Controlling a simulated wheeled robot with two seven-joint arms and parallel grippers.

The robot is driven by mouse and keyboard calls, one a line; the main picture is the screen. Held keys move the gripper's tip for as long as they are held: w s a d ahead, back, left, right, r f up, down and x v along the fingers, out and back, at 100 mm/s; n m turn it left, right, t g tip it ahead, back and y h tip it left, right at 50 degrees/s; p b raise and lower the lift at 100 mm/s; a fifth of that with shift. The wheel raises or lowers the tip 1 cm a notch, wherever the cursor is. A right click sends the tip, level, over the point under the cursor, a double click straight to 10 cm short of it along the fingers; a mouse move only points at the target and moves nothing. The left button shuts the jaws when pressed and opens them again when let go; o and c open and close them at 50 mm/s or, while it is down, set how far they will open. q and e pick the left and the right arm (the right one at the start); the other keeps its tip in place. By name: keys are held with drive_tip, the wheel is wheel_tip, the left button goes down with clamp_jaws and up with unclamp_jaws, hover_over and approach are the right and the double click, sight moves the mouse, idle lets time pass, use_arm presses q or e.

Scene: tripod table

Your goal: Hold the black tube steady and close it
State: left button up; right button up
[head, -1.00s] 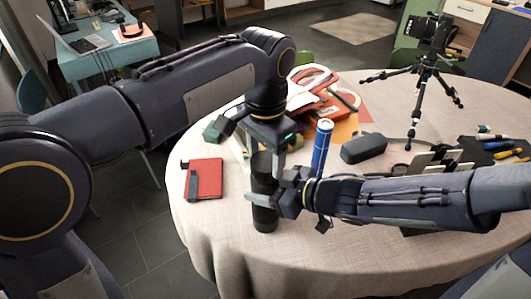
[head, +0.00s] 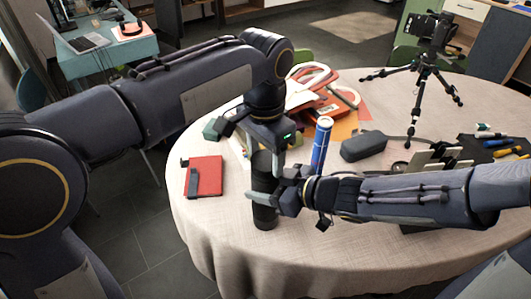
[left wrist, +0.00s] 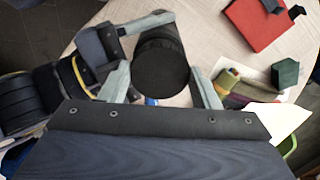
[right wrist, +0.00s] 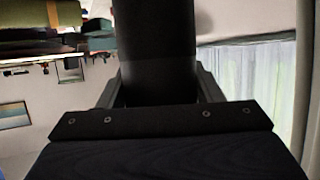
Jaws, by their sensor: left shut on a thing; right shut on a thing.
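The black tube (head: 264,213) stands upright on the table near its front left edge. My left gripper (head: 265,153) reaches down from above and is shut on the tube's round black cap (left wrist: 162,67), with one finger on each side in the left wrist view. My right gripper (head: 268,197) comes in from the right and is shut on the tube's body below the left gripper. The tube body fills the space between the fingers in the right wrist view (right wrist: 155,50). The seam between cap and body is too small to make out.
A red notebook (head: 204,177) lies left of the tube. A blue can (head: 320,145) stands just behind my right gripper, with a dark case (head: 364,146) beside it. A tripod (head: 424,75) stands at the back right. The cloth-covered table (head: 215,225) is clear at the front left.

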use_arm(q)
drive_tip(key=shift+w+a+f, duration=0.1)
drive_tip(key=shift+a+f, duration=0.1)
drive_tip(key=shift+f, duration=0.45)
drive_tip(key=shift+d+r+y, duration=0.1)
drive_tip(key=shift+r+y, duration=0.05)
drive_tip(key=shift+y, duration=0.15)
drive_tip(key=shift+d+r, duration=0.1)
drive_tip(key=shift+r, duration=0.1)
